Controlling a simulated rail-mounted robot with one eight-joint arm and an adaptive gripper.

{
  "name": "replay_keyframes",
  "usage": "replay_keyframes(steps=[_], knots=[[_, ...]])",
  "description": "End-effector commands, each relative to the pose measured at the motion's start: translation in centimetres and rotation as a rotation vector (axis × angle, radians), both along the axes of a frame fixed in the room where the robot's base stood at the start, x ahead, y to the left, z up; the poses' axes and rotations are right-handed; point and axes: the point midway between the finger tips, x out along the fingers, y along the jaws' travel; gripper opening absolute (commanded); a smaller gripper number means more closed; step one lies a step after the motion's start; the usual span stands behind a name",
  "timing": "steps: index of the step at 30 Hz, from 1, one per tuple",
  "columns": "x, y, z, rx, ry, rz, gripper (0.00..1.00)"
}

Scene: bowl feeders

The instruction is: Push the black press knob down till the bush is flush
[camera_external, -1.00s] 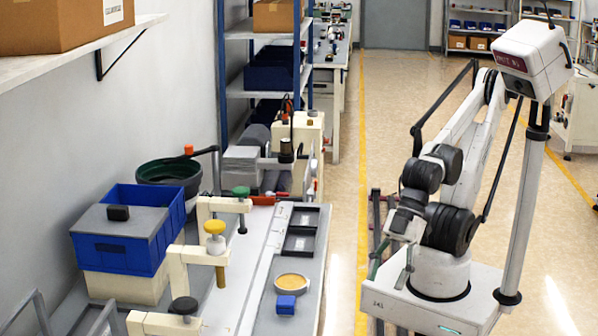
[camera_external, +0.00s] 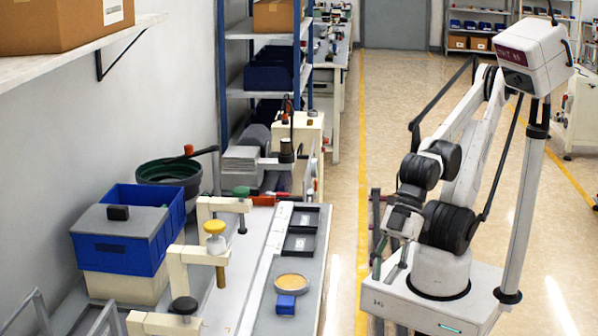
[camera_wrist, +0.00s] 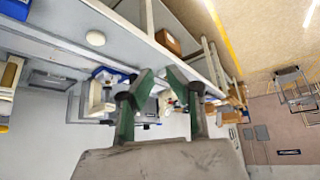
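The black press knob (camera_external: 184,306) sits on a cream press frame (camera_external: 150,323) at the bottom of the external view. Its lower part is cut off by the picture's edge, so the bush under it is hidden. Behind it stand a press with a yellow knob (camera_external: 215,227) and one with a green knob (camera_external: 241,192). My gripper (camera_external: 390,266) hangs to the right of the bench, far from the black knob. Its two green fingers are apart and empty, also in the wrist view (camera_wrist: 160,78). I cannot pick out the black knob in the wrist view.
On the bench (camera_external: 254,290) are a blue block (camera_external: 286,305), a round tan-topped dish (camera_external: 292,280) and a black two-part tray (camera_external: 300,243). Blue bins (camera_external: 118,247) and a dark green bowl (camera_external: 168,178) stand left. Open floor lies between bench and my base.

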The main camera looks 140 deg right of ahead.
Motion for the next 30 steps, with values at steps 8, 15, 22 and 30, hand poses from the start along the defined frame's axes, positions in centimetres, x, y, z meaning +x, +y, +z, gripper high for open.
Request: replay_keyframes(steps=[8,15,22,30], knots=[[4.1,-1.6,5.2,-0.026,0.076,-0.002,0.0],[8.2,-3.4,8.8,-0.044,0.152,-0.001,0.0],[12.3,-5.5,11.5,-0.059,0.223,0.003,0.0],[17.2,-8.3,13.7,-0.068,0.307,0.007,0.0]])
